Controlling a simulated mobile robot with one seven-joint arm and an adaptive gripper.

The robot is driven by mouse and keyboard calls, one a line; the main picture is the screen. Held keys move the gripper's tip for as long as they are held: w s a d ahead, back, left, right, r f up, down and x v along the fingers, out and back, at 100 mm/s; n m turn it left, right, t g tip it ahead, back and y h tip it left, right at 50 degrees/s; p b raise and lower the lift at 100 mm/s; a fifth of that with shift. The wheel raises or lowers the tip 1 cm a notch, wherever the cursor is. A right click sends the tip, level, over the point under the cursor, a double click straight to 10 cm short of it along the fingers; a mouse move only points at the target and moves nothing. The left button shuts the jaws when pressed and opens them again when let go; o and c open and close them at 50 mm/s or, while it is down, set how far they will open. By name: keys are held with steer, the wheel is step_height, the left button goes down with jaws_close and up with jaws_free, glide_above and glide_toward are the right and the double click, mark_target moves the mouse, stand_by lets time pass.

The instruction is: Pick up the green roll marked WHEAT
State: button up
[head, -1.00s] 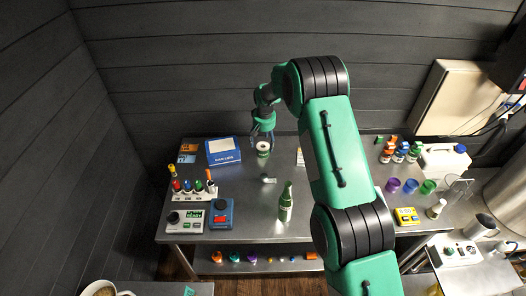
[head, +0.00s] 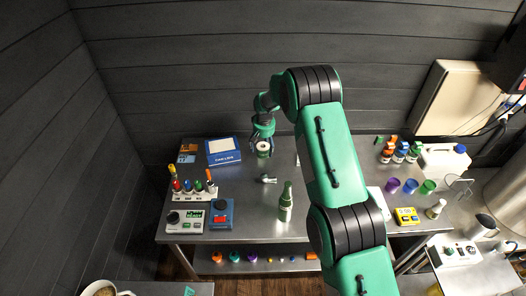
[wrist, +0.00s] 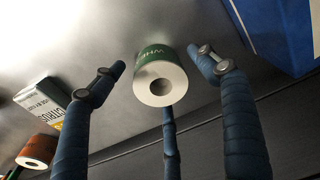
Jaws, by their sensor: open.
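The green roll (head: 263,154) has a white end face with a round hole and stands near the back of the steel table. In the wrist view the roll (wrist: 150,55) shows upside-down lettering, of which "WH" is readable. My gripper (head: 262,141) is over the roll in the head view. In the wrist view its blue fingers are spread, one left, one right and one below the roll. Gaps show between the side fingertips and the roll. The lower finger overlaps the roll's edge in the picture; I cannot tell whether it touches.
A blue box (head: 223,151) stands left of the roll, and it fills the upper right of the wrist view. An orange-brown roll (wrist: 38,150) and a box marked CITRUS (wrist: 42,98) show at the wrist view's left. A green bottle (head: 286,203) stands in front.

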steer(key=shift+f, duration=0.65)
steer(key=c, duration=1.3)
